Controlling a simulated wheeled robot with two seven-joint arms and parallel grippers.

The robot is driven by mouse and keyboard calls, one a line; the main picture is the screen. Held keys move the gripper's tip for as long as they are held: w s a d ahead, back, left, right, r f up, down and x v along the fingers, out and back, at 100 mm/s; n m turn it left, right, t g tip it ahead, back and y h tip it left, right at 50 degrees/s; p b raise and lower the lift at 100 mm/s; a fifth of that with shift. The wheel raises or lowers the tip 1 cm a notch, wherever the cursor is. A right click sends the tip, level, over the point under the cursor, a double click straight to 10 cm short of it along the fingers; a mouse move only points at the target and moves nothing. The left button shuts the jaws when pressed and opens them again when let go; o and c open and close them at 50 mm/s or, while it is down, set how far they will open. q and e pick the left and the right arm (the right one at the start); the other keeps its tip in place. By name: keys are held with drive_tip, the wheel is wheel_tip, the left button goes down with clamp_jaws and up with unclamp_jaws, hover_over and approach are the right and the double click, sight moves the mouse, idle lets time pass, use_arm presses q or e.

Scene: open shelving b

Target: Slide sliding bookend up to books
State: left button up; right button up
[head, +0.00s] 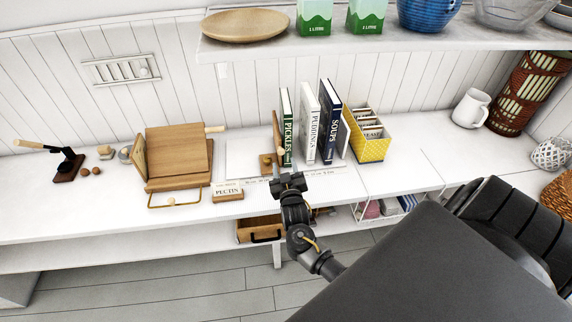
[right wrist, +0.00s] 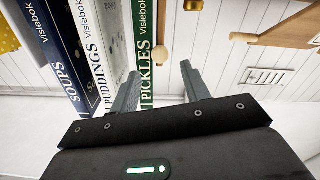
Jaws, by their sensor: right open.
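Three upright books stand in a row on the shelf: green PICKLES (head: 287,128), white PUDDINGS (head: 309,124) and dark blue SOUPS (head: 326,122). A wooden bookend (head: 277,138) stands just left of PICKLES, with a small wooden knob (head: 266,160) low in front. The knob shows in the right wrist view (right wrist: 160,54), beside PICKLES (right wrist: 146,45). My right gripper (head: 287,184) is open and empty, in front of the books and bookend near the shelf's front edge. In the wrist view its fingers (right wrist: 160,88) point toward PICKLES and the knob, apparently apart from both. My left gripper is out of view.
A yellow box of packets (head: 370,145) is right of the books. An upper shelf (head: 260,48) overhangs behind.

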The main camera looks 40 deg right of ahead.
drive_tip(key=v, duration=0.5)
drive_tip(key=shift+b, duration=0.4)
